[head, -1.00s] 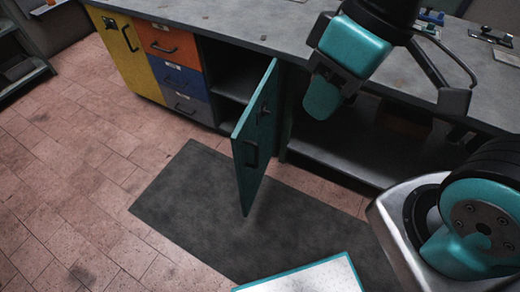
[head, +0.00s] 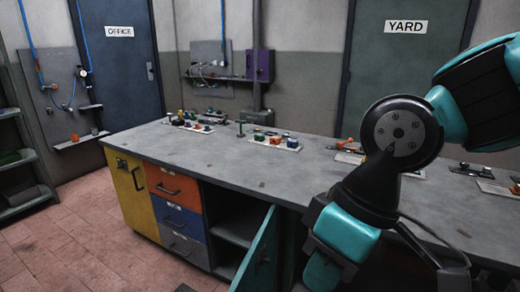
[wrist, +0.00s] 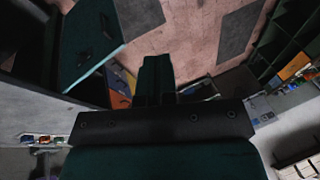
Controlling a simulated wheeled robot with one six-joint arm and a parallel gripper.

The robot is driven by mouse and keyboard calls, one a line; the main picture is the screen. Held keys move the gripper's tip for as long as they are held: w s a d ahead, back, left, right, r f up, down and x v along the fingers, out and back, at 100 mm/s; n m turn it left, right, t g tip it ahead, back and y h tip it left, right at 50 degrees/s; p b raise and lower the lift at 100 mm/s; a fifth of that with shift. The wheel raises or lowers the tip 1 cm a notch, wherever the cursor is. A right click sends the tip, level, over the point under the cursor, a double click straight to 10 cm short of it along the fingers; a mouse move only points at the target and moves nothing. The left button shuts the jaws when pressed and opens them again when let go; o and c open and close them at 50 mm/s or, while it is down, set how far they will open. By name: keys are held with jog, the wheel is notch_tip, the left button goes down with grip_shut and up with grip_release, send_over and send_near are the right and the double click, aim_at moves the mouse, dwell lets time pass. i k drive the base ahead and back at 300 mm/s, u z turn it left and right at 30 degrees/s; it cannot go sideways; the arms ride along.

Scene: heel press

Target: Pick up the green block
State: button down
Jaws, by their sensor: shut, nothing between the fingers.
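A small green block-like piece (head: 259,137) sits on a pale tray (head: 285,146) on the grey bench top, among other small coloured pieces. A thin upright green piece (head: 241,128) stands just behind it. Both are too small to tell in detail. My gripper (head: 322,272) hangs low in front of the bench's front edge, well apart from the green pieces. In the wrist view my fingers (wrist: 157,78) are closed together with nothing between them, over the floor. I cannot make out the green block in the wrist view.
A teal cabinet door (head: 258,255) stands open in front of the bench, beside my gripper. Another tray (head: 190,126) of small pieces lies further left. Several small fixtures lie on the bench's right part. The bench top's left front (head: 190,145) is clear.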

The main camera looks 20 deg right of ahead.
aim_at(260, 138)
jog(key=u, duration=0.4)
jog(key=k, duration=0.55)
jog(key=u, duration=0.85)
jog(key=i, duration=1.7)
jog(key=z, duration=0.4)
jog(key=i, duration=1.5)
jog(key=z, duration=1.35)
jog(key=i, duration=1)
jog(key=z, duration=0.65)
